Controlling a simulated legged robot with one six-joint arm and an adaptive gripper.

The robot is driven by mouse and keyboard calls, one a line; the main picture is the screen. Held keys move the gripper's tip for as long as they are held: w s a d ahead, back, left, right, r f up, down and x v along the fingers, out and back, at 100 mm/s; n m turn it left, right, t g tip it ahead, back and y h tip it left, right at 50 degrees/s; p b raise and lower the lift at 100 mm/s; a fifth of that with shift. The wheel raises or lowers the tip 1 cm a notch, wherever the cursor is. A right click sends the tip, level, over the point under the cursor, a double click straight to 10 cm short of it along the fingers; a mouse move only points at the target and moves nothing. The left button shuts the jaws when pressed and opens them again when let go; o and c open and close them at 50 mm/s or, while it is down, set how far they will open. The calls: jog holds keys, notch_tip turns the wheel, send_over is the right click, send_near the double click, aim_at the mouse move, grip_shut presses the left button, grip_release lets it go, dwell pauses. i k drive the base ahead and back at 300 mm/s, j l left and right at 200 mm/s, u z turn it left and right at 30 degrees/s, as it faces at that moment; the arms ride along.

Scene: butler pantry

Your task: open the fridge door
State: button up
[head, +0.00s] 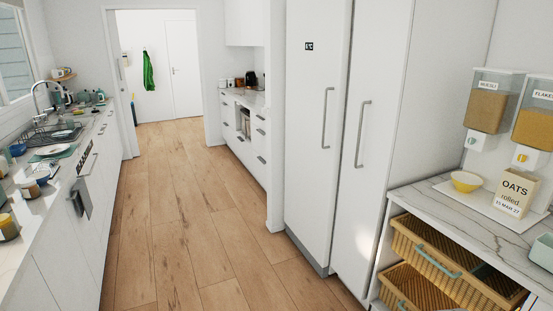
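The fridge is a tall white cabinet right of the middle in the head view, with two tall door panels side by side. The left fridge door (308,170) has a long grey vertical handle (325,118) near its right edge and a small dark label near its top. The right fridge door (373,180) has a similar vertical handle (361,134) near its left edge. Both doors look shut. My gripper is not in view.
A wooden floor (180,220) runs clear along the aisle to a doorway. A left counter (50,240) holds dishes and a sink. At right, a marble shelf (430,205) carries a yellow bowl (466,181) and an oats box (515,193), with wicker baskets (450,270) below.

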aim_at(319, 32)
jog(key=i+j+z, duration=0.1)
jog(key=i, duration=0.7)
jog(key=i+j+z, duration=0.15)
jog(key=i, duration=0.6)
jog(key=i+j+z, duration=0.15)
jog(key=i+z, duration=0.25)
jog(key=i+j+z, duration=0.85)
jog(key=i+l, duration=0.1)
